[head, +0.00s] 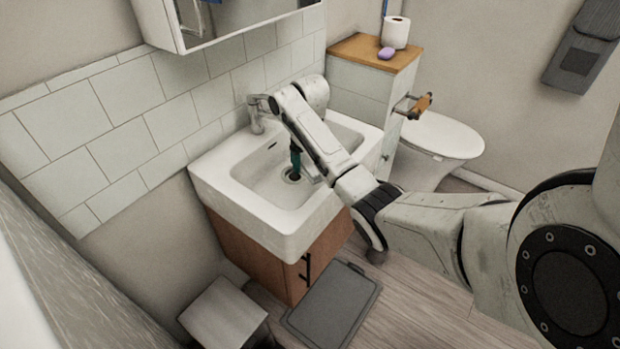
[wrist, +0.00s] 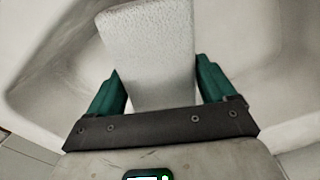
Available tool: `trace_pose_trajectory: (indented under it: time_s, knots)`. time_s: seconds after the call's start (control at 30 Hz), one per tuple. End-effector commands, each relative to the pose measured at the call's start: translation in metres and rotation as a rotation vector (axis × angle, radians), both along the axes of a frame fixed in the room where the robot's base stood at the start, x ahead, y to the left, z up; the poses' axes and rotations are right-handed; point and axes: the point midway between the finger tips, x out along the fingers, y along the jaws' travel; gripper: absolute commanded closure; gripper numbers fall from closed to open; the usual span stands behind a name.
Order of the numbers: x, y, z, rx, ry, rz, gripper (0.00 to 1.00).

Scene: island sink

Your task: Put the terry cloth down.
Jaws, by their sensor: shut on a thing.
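The terry cloth (wrist: 150,35) is a pale, rough-textured slab in the wrist view, between the green fingers of my gripper (wrist: 159,68). My gripper is shut on it, and the cloth's far end sticks out past the fingertips. In the head view a green finger of my gripper (head: 296,160) points down into the white sink basin (head: 220,185), near the drain. I cannot make out the cloth in the head view; my arm covers much of that area. Whether the cloth touches the basin is not clear.
A tap (head: 257,112) stands at the sink's back edge. A wooden-topped cabinet (head: 350,50) right of the sink holds purple soap (head: 386,53) and a paper roll (head: 396,33). A toilet (head: 440,135) is beyond. A grey mat (head: 335,305) and a bin (head: 222,312) are below.

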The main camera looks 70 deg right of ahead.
Motion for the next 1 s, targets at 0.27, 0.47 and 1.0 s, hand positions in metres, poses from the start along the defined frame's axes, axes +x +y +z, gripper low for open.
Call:
trace_pose_trajectory:
  time_s: [0.27, 0.47, 1.0]
  knots:
    - [0.0, 0.0, -0.025, 0.0, 0.001, 0.0, 0.45]
    - [-0.001, 0.0, -0.053, 0.001, 0.002, -0.001, 0.45]
    - [0.0, 0.0, -0.062, 0.0, 0.0, 0.0, 0.11]
